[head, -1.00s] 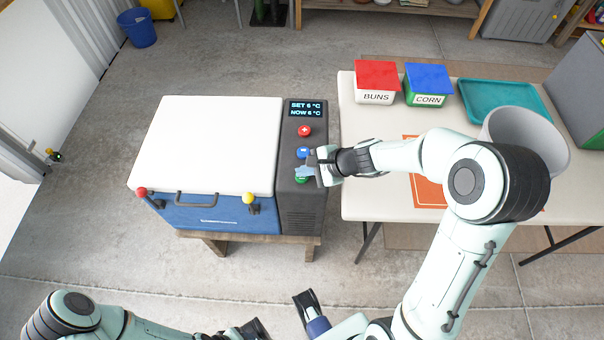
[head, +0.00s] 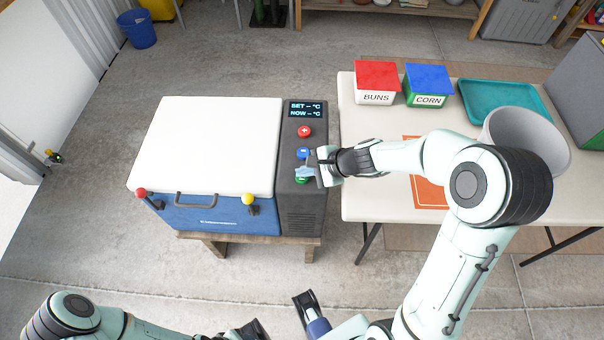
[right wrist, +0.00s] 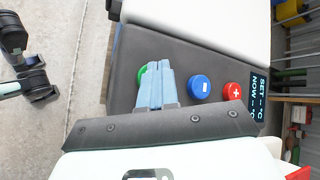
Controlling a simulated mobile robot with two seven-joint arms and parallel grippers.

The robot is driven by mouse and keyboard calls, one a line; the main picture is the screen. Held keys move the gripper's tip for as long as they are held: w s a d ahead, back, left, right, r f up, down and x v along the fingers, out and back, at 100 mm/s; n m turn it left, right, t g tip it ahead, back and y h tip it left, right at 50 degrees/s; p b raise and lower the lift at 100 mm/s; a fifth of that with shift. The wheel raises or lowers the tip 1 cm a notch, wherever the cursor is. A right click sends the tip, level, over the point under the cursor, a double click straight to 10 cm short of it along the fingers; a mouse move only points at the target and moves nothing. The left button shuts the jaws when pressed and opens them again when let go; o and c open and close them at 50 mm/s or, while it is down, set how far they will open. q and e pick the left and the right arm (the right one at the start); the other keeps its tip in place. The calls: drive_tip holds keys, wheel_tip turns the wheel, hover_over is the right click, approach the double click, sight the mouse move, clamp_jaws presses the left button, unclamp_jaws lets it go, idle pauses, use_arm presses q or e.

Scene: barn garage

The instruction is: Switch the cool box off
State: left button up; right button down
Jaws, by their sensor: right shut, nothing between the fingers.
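The cool box (head: 205,145) has a white lid, which is shut, and a blue front. Its dark control panel (head: 305,210) is on the right side. The display (head: 307,110) shows dashes for both SET and NOW. Below it are a red plus button (head: 304,131), a blue minus button (head: 303,153) and a green button (head: 301,181). My right gripper (head: 305,172) is shut and empty, its light-blue fingertips at the green button. In the right wrist view the fingers (right wrist: 155,85) partly hide the green button (right wrist: 141,76); contact cannot be told.
The cool box stands on a low wooden stand (head: 215,243). To the right, a white table (head: 375,200) holds BUNS (head: 376,97) and CORN (head: 427,99) boxes, a teal tray (head: 505,84) and a grey bin (head: 540,125). My right arm reaches over it.

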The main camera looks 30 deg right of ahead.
wheel_tip(320, 180, up, 6)
drive_tip(key=p, duration=0.5)
idle(0.5)
